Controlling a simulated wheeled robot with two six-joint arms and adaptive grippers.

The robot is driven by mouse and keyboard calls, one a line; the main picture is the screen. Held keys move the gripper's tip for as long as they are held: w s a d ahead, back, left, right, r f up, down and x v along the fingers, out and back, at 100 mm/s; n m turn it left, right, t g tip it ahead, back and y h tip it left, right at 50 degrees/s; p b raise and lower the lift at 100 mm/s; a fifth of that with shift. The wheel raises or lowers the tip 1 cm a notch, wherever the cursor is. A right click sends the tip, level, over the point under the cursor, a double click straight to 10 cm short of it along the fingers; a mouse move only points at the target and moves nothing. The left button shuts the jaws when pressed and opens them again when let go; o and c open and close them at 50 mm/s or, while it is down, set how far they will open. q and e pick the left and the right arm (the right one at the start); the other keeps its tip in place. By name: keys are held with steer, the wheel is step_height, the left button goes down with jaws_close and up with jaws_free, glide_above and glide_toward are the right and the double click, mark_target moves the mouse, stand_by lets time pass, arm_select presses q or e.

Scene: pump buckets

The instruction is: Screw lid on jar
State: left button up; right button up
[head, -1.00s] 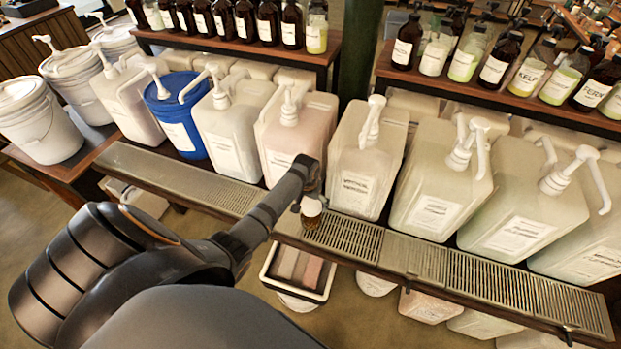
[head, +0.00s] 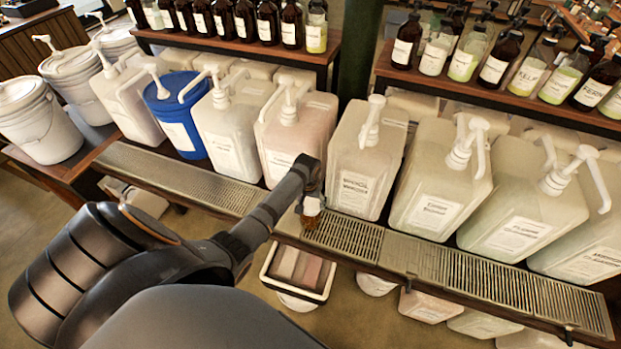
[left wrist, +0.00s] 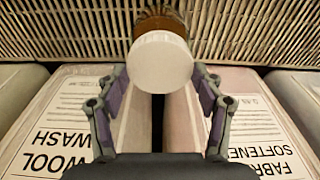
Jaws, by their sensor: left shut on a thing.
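A round white lid (left wrist: 162,62) is between the fingertips of my left gripper (left wrist: 162,76) in the left wrist view. The gripper is shut on it. An amber-brown jar (left wrist: 158,23) is just behind the lid, which hides part of it. I cannot tell how firmly the lid sits on the jar. In the head view the left gripper (head: 310,188) is above the metal drip grate, with the small amber jar (head: 311,221) and a white patch directly under it. My right gripper is not in view.
The metal drip grate (head: 345,238) runs along the shelf front. Large pump containers (head: 368,165) stand close behind it, with a blue bucket (head: 180,115) to the left. Bottles line the upper shelves. A tray (head: 298,272) is below the grate. The grate to the right is clear.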

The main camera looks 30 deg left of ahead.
arm_select(q)
steer(key=m, duration=0.4)
steer(key=m+h, duration=0.1)
steer(key=m, duration=0.7)
steer(key=shift+f+h, duration=0.15)
steer(key=shift+h, duration=0.15)
steer(key=m, duration=0.3)
steer(key=shift+g+b, duration=0.4)
steer(key=o, duration=1.3)
